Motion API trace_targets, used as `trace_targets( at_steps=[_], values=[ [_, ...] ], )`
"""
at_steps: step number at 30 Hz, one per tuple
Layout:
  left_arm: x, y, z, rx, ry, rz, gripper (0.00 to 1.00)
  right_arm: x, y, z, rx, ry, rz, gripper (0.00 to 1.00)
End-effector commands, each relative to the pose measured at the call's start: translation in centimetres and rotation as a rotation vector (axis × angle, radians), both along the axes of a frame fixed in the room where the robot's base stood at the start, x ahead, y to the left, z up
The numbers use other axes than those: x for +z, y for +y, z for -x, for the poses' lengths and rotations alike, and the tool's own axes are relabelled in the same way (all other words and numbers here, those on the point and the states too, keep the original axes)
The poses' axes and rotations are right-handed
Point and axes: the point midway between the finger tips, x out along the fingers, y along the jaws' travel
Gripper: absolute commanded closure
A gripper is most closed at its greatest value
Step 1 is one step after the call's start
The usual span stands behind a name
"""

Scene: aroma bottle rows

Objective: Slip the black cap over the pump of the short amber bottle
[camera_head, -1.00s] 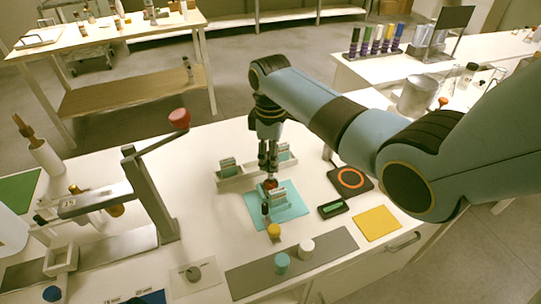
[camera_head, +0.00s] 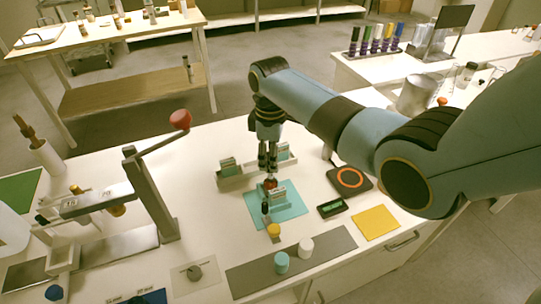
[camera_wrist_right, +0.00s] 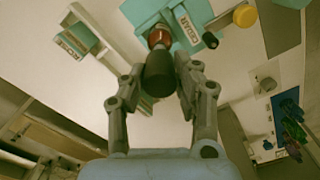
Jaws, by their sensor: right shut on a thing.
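My right gripper (camera_head: 268,160) points down above the teal mat (camera_head: 292,205). In the right wrist view its fingers are closed about the black cap (camera_wrist_right: 158,76). The short amber bottle (camera_wrist_right: 159,38), reddish brown, shows just beyond the cap and in line with it. In the head view the bottle (camera_head: 270,183) is a small red patch under the fingertips. My left gripper is not in view.
A teal block labelled CEDAR (camera_wrist_right: 182,27) stands close beside the bottle. A small dark bottle (camera_head: 265,207) and a yellow-capped one (camera_head: 274,230) are in front. A white cap (camera_head: 306,246) and a teal one (camera_head: 282,263) stand on the grey strip.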

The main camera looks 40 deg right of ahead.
Motion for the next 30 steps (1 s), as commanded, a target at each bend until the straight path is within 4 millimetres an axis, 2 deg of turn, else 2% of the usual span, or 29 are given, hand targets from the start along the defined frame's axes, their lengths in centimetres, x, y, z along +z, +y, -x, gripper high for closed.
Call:
trace_targets(
  at_steps=[5,18,30],
  values=[
    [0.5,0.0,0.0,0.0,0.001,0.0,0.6,0.2,0.0,0.0,0.0,-0.001,0.0,0.83],
    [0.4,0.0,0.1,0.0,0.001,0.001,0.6,0.0,0.0,0.0,0.0,-0.001,-0.001,0.83],
    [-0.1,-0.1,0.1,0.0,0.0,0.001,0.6,-1.1,0.0,0.0,0.0,-0.001,-0.001,0.83]
  ],
)
